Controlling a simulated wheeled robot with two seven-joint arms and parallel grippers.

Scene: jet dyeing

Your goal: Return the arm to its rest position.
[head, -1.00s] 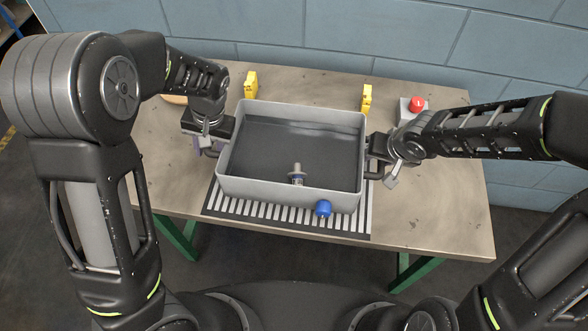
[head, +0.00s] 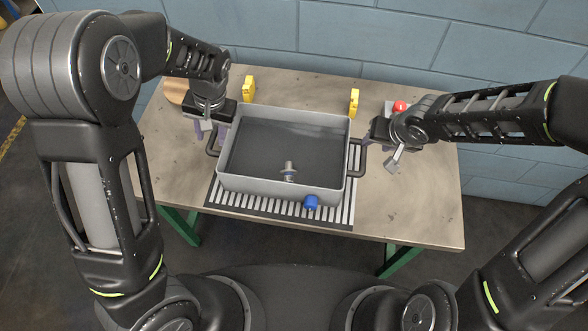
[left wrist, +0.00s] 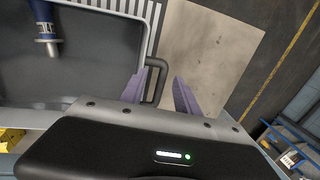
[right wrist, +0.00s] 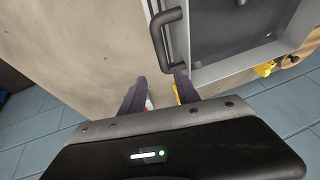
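The grey tray (head: 283,187) stands on the striped mat (head: 275,207) with dark contents and a handle at each side. My left gripper (head: 209,130) is above the left handle (head: 213,140). My right gripper (head: 372,142) is by the right handle (head: 362,158). In the right wrist view (right wrist: 160,77) its fingers are apart and empty, with the handle (right wrist: 158,35) beyond the tips.
A blue knob (head: 310,203) sits at the tray's front, below a metal fitting (head: 289,170) inside. Two yellow pieces (head: 249,88) (head: 354,101) stand behind the tray. A red button (head: 400,106) is at the back right. The table's right side (head: 425,205) is clear.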

